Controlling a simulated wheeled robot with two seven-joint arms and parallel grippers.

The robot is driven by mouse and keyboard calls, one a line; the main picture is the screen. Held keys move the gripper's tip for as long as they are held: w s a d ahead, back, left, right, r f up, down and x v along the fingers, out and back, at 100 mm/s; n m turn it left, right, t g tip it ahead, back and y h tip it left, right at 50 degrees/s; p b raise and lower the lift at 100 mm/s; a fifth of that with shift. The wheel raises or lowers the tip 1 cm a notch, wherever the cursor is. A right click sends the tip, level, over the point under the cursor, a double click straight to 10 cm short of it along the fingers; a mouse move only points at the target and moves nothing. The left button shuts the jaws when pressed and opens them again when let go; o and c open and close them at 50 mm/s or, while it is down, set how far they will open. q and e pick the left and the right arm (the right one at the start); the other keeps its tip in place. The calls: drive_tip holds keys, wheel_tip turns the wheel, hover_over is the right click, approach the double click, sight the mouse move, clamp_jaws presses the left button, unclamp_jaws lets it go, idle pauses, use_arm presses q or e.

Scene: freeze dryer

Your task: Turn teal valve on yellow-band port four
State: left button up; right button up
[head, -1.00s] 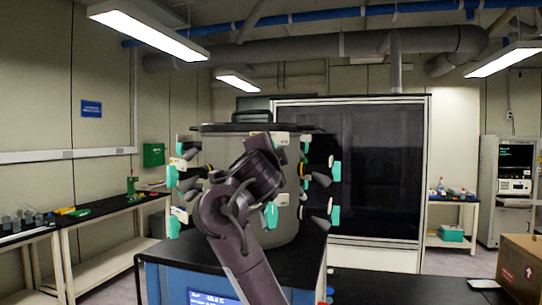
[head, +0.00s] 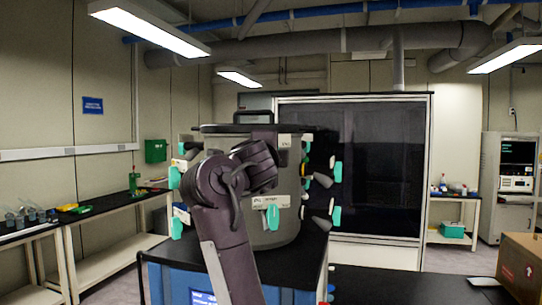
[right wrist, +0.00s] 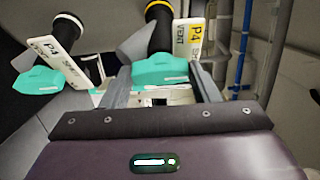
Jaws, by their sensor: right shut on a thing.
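In the right wrist view, a black port with a yellow band (right wrist: 158,12) carries a tag (right wrist: 192,36) reading P4 VENT. Its teal valve handle (right wrist: 160,70) lies crosswise between the fingers of my right gripper (right wrist: 160,92), which is shut on it. A second port with a white band (right wrist: 68,28) stands to the left, with its own P4 tag (right wrist: 55,48) and teal handle (right wrist: 38,80). In the head view, my arm hides the gripper and the held handle. My left gripper is not in view.
The grey drum (head: 275,232) bears several other teal handles, including a front one (head: 272,217) and right-side ones (head: 337,171). A dark-fronted cabinet (head: 385,165) stands behind. A cardboard box (head: 520,265) sits at right. Pipes (right wrist: 240,50) show at right in the wrist view.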

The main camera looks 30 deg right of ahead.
drive_tip(key=shift+f, duration=0.2)
drive_tip(key=o, duration=1)
drive_tip(key=shift+r, duration=0.15)
drive_tip(key=b+v, duration=0.3)
drive_tip(key=v, duration=0.4)
drive_tip(key=shift+s+a, duration=0.2)
drive_tip(key=shift+s, duration=0.15)
